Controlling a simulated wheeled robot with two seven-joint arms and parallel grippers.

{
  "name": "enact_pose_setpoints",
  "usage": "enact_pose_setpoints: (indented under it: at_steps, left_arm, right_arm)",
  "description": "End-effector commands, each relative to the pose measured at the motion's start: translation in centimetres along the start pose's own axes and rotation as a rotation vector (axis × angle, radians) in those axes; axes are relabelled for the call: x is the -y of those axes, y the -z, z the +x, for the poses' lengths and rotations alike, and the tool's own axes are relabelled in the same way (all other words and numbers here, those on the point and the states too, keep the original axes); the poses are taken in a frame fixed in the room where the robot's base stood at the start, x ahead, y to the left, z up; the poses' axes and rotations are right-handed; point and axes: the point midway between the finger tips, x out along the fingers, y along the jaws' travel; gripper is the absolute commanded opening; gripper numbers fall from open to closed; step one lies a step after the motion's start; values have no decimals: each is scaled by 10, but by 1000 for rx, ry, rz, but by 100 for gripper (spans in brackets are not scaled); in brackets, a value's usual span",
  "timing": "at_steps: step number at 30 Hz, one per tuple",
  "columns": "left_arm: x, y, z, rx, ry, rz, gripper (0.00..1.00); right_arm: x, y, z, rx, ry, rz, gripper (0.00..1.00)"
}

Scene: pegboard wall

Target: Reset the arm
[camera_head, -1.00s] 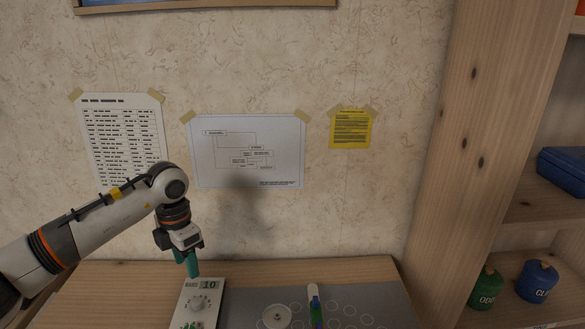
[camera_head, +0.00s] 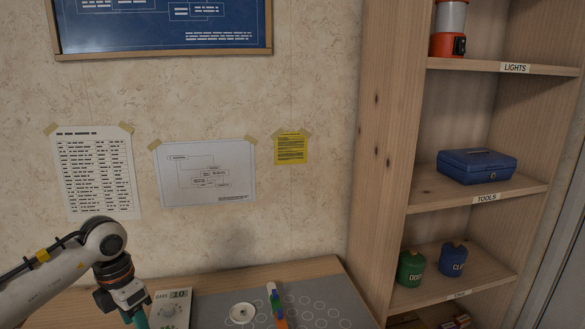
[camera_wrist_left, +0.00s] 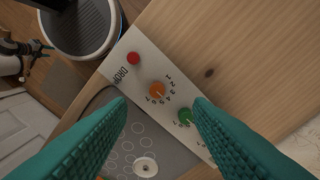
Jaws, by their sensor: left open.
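My left gripper (camera_head: 134,318) comes in from the lower left of the head view, pointing down over the left end of the table, beside a white control panel (camera_head: 172,311). In the left wrist view its two teal fingers (camera_wrist_left: 158,118) are wide apart with nothing between them. Beyond them lies the panel (camera_wrist_left: 143,62) with a red button (camera_wrist_left: 134,58), an orange dial (camera_wrist_left: 157,90) and a green dial (camera_wrist_left: 186,117). The gripper is above the panel, apart from it. My right gripper is not in view.
A grey board with ring marks (camera_head: 310,312) lies on the wooden table, with a white round piece (camera_head: 242,313) and a multicoloured stick (camera_head: 275,302). A wooden shelf (camera_head: 385,120) on the right holds a blue box (camera_head: 477,166) and green (camera_head: 411,268) and blue (camera_head: 453,259) canisters.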

Motion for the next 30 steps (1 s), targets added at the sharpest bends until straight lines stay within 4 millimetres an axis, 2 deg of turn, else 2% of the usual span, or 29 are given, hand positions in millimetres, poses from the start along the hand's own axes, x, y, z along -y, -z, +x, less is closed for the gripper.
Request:
enact_pose_setpoints:
  at_steps: [6,11,14,17,19,22,24,25,27,29,30]
  left_arm:
    - [-30,19,14,-82,-90,42,47]
    - [-67,38,25,-179,-202,78,47]
    - [-97,53,30,-259,-298,96,47]
    - [-136,69,31,-362,-428,106,47]
    - [-170,80,28,-452,-551,99,47]
    - [-228,99,9,-632,-806,36,47]
    - [-261,109,-16,-772,-1012,-66,47]
    - [-269,112,-27,-829,-1096,-123,47]
    - [-277,119,-54,-953,-1282,-290,47]
    - [-272,121,-72,-1044,-1423,-467,47]
    - [-263,121,-81,-1097,-1507,-603,47]
  right_arm:
    - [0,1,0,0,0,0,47]
    - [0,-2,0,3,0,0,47]
    - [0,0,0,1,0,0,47]
    - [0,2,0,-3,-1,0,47]
    - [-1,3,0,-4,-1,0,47]
    - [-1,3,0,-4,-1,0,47]
    - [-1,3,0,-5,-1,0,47]
    - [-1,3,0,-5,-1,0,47]
    - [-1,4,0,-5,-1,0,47]
    - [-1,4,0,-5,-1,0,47]
    - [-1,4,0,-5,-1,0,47]
